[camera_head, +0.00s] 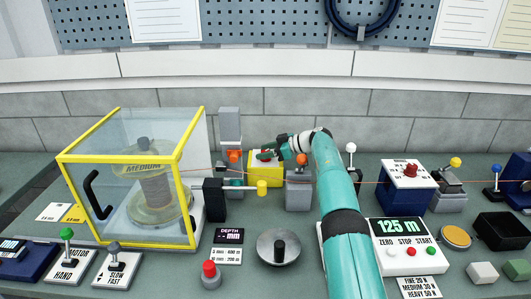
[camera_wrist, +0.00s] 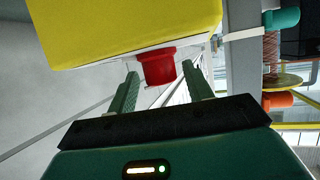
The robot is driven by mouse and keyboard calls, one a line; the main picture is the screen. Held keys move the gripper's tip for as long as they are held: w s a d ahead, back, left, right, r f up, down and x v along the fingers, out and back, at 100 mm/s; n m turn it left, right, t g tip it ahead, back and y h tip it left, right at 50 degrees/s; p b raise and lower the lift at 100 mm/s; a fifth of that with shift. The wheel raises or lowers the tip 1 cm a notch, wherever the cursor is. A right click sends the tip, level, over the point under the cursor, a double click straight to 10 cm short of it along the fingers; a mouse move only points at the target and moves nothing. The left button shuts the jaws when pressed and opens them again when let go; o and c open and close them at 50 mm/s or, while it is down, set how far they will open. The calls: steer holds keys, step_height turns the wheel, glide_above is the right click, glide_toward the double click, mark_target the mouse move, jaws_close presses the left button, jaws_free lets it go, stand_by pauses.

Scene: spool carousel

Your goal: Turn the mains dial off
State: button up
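A yellow box (camera_head: 262,178) stands mid-bench in the head view, partly behind my arm. In the wrist view the yellow box (camera_wrist: 125,28) fills the upper left, and a red knob (camera_wrist: 157,66) sticks out from its pale face; I take this knob to be the mains dial. My gripper (camera_wrist: 160,80) has its two green fingers apart, one on each side of the red knob, with visible gaps. The gripper (camera_head: 272,154) also shows at the yellow box in the head view. Any marking of the dial's position cannot be read.
A yellow-framed clear guard (camera_head: 182,160) encloses a spool at the left. A grey block (camera_head: 299,192) stands just right of the yellow box, and a red-topped mushroom button (camera_head: 209,272) stands in front. A thin copper-coloured wire runs across the bench. A blue unit (camera_head: 406,190) stands further right.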

steer(key=shift+a, duration=0.1)
steer(key=shift+s, duration=0.1)
steer(key=shift+r, duration=1.55)
steer(key=shift+s+r, duration=0.7)
steer(key=shift+r, duration=0.15)
steer(key=s+d+r, duration=0.2)
steer(key=s+r, duration=0.6)
steer(key=s, duration=0.4)
steer(key=shift+s+d, duration=0.15)
steer(key=shift+d, duration=0.25)
